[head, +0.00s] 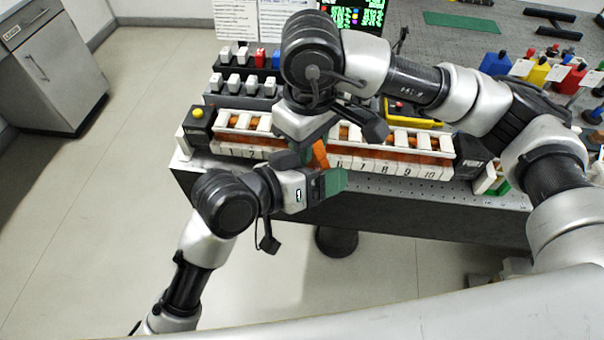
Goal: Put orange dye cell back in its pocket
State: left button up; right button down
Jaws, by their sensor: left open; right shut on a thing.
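The orange dye cell (320,153) shows as a small tilted orange block in front of the numbered rack. My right gripper (309,150) comes down from above and is shut on it; its fingertips are partly hidden. My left gripper (334,182) is below and in front of the rack, open and apart from the cell, with green fingers pointing right. The rack (400,168) has a row of pockets with white-topped pieces and orange parts. The numbers 2 and 6 to 10 can be read; the middle pockets are hidden behind my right gripper and the cell.
Coloured bottles (535,72) stand at the right. The perforated bench edge (215,168) runs in front of the rack.

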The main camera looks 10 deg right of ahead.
pick_arm(q)
jog(key=shift+d, duration=0.1)
jog(key=shift+c, duration=0.4)
jog(key=c, duration=0.9)
pick_arm(e)
jog(key=c, duration=1)
grip_release()
jog(key=shift+o, duration=0.5)
jog(key=shift+s+a, duration=0.15)
